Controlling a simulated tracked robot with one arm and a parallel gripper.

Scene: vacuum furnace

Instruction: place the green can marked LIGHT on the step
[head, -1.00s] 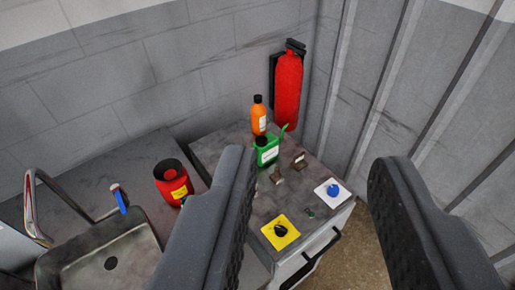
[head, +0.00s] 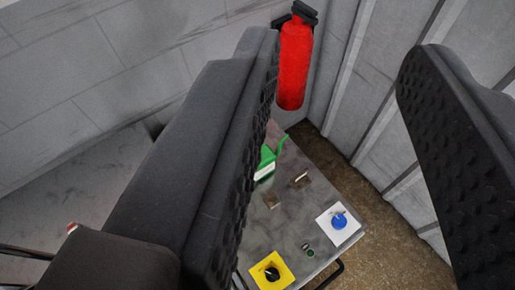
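The green can (head: 267,164) stands on the grey cabinet top, in the middle of the head view. Its left part is hidden behind my left finger; a green spout and a white label show, but the writing is too small to read. My gripper (head: 340,60) is open and empty, with its two dark padded fingers wide apart. The can shows at the inner edge of the left finger; I cannot tell how far beyond it. I cannot make out a step in this view.
The cabinet top (head: 285,222) carries a yellow plate with a black knob (head: 271,272), a white plate with a blue knob (head: 339,221) and small brown brackets (head: 301,180). A red extinguisher (head: 293,65) hangs in the corner. Brown floor (head: 385,210) is clear at the right.

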